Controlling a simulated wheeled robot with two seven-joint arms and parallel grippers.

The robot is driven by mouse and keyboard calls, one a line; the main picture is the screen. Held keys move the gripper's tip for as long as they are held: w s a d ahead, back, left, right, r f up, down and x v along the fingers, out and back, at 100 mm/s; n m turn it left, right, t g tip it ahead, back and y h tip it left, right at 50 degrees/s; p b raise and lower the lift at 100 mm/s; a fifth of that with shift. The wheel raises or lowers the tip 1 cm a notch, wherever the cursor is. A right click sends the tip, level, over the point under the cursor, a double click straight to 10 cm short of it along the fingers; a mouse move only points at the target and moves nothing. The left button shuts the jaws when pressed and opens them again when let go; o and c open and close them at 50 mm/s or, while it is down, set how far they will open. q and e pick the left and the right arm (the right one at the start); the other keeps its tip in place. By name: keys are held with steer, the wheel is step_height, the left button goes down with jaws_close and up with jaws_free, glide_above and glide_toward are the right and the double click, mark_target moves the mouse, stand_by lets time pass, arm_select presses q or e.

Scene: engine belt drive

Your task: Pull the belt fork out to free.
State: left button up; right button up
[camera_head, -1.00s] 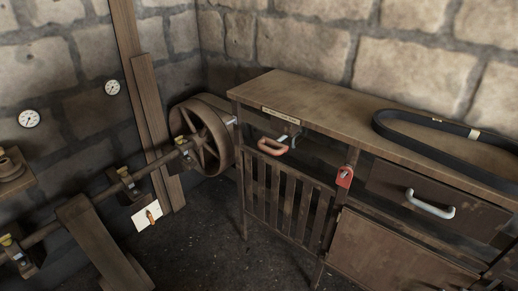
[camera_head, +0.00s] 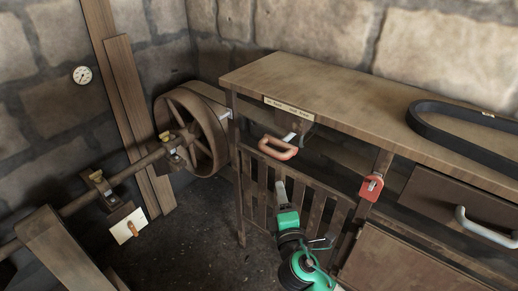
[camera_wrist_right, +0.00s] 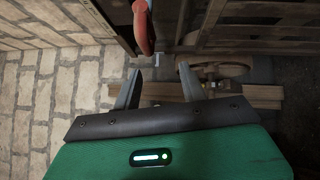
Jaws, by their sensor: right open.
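The belt fork appears to be the orange-red loop handle (camera_head: 278,147) on a pale metal stem under the bench's front edge, near a small label plate. In the right wrist view an orange-red handle (camera_wrist_right: 143,28) hangs at the top, ahead of the fingers and slightly left of the middle between them. My right gripper (camera_head: 281,190), green and dark, is below the handle in front of the slatted guard. Its two fingers (camera_wrist_right: 158,82) stand apart with nothing between them. The handle is clear of the fingers. My left gripper is out of view.
A black belt (camera_head: 465,125) lies on the bench top (camera_head: 310,90). A red lock-like piece (camera_head: 371,187) hangs on the bench post, beside a drawer with a pale handle (camera_head: 485,227). A spoked pulley wheel (camera_head: 190,135) on a shaft stands left. The slatted guard (camera_head: 262,185) is close to my right gripper.

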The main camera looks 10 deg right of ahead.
mark_target(272, 153)
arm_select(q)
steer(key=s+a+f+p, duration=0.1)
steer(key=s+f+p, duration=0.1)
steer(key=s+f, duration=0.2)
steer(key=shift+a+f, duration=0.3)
arm_select(e)
steer(key=shift+t, duration=0.3)
steer(key=w+r, duration=0.1)
steer(key=w, duration=0.3)
steer(key=w+r, duration=0.1)
steer(key=w, duration=0.4)
steer(key=w+d+r, duration=0.1)
steer(key=w+r, duration=0.1)
steer(key=w, duration=0.2)
steer(key=shift+w, duration=0.2)
jaws_close()
